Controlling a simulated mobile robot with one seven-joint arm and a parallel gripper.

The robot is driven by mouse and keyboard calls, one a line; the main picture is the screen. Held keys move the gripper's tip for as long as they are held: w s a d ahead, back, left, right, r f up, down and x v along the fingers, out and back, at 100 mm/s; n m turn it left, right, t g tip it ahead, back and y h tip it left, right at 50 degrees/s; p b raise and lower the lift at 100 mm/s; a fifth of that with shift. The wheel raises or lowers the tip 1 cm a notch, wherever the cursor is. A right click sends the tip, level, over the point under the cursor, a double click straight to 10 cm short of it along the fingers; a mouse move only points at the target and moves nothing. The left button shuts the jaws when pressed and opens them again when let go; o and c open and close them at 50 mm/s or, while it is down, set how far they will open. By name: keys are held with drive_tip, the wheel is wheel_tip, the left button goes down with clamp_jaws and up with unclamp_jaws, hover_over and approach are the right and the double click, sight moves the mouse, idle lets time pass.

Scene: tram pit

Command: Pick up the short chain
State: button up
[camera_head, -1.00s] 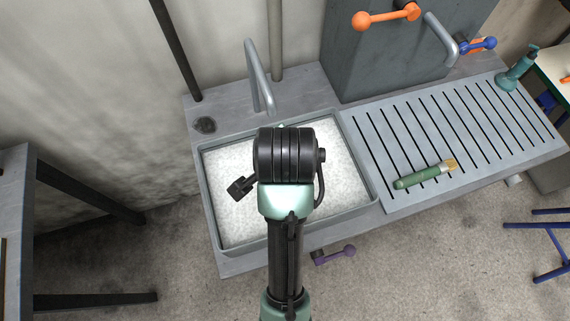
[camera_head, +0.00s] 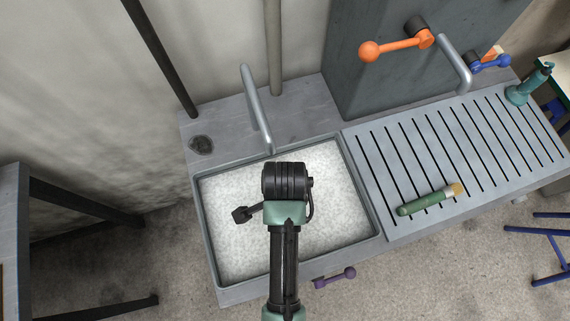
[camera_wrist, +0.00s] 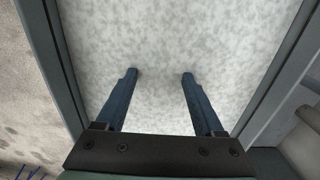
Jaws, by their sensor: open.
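My gripper (camera_wrist: 160,74) is open and empty in the wrist view, its two blue fingers apart over the white, speckled, foam-like surface (camera_wrist: 170,35) that fills the sink basin. In the head view my arm's dark end joint hangs over this basin and hides its middle. The sink basin (camera_head: 372,213) has a grey metal rim. I cannot see a short chain in either view; it may be under the white surface or behind my arm.
A grey tap (camera_head: 256,105) rises behind the basin. A slotted drainboard (camera_head: 470,140) to the right holds a green-handled brush (camera_head: 425,201) and a teal bottle (camera_head: 527,88). An orange lever (camera_head: 395,47) and a blue lever (camera_head: 491,62) are at the back. A purple lever (camera_head: 335,277) is at the front.

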drive_tip(key=shift+f+p, duration=0.5)
drive_tip(key=shift+f, duration=2.15)
drive_tip(key=shift+c, duration=0.3)
clamp_jaws()
drive_tip(key=shift+r, duration=0.1)
